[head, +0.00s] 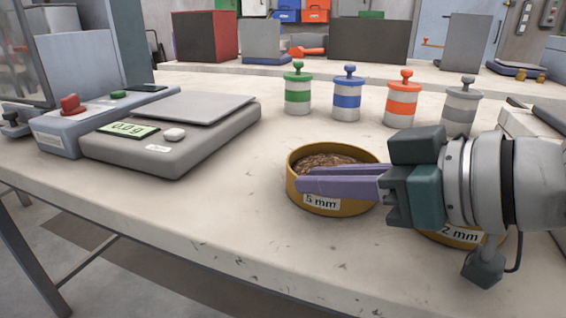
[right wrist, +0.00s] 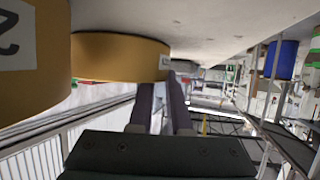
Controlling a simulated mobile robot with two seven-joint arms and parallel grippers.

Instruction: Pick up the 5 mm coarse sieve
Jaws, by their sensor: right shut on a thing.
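The 5 mm coarse sieve (head: 330,205) is a round ochre pan with a "5 mm" label, standing on the pale table and holding brown material. My right gripper (head: 303,180) reaches in from the right, its purple fingers lying across the sieve's front side and shut on its wall. The fingers hide part of the rim. In the right wrist view the sieve (right wrist: 115,57) shows beside the dark fingers (right wrist: 163,85). A second ochre sieve labelled "2 mm" (head: 460,237) stands partly hidden under my right gripper; it also shows in the right wrist view (right wrist: 32,75). My left gripper is out of view.
A grey scale (head: 165,135) with a green display stands left. Green (head: 298,92), blue (head: 347,97), orange (head: 402,102) and grey (head: 460,110) banded jars stand behind the sieves. The table between scale and 5 mm sieve is clear; its front edge is near.

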